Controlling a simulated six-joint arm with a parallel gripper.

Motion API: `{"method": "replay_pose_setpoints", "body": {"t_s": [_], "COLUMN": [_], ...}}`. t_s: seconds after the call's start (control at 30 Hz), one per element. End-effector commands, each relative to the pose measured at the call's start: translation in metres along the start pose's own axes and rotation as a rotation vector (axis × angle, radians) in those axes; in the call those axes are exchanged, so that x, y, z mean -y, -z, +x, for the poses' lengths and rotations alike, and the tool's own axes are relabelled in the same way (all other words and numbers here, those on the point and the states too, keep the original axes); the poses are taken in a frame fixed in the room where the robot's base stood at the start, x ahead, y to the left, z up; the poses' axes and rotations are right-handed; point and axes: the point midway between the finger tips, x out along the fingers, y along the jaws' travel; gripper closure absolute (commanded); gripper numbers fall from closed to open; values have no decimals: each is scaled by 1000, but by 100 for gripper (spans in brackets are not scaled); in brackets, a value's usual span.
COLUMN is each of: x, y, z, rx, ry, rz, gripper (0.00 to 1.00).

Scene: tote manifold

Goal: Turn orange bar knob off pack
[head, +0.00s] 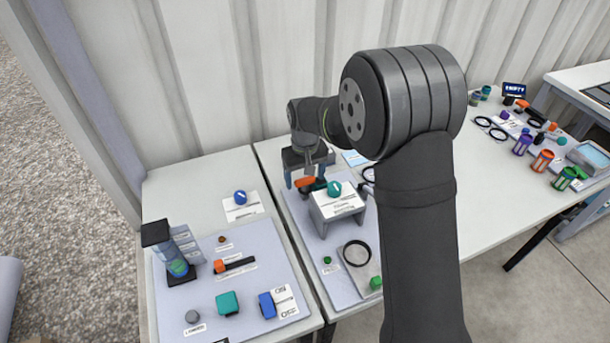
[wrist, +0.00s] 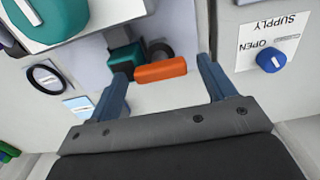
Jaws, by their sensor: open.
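The orange bar knob (wrist: 160,71) lies across the space between my fingertips in the wrist view. A teal block (wrist: 125,58) adjoins its left end. In the head view the orange bar (head: 305,182) shows just below my gripper, behind the white raised box. My gripper (wrist: 164,69) is open, with one blue finger toward each end of the bar. A gap shows between the bar and the right finger; at the left end I cannot tell whether finger and bar touch. In the head view my gripper (head: 309,171) is partly hidden by my own arm.
A white raised box (head: 338,205) with a teal round knob (head: 334,188) stands close to my gripper. A blue knob (wrist: 270,60) on a SUPPLY plate lies to the right in the wrist view. A black ring (head: 357,253) lies on the panel in front.

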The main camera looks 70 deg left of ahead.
Motion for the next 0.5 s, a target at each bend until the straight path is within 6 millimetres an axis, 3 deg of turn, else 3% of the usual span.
{"method": "replay_pose_setpoints", "body": {"t_s": [0.17, 0.37, 0.5], "x": [0, 0, 0], "y": [0, 0, 0], "z": [0, 0, 0], "rx": [0, 0, 0], "ry": [0, 0, 0], "rz": [0, 0, 2], "gripper": [26, 65, 68]}}
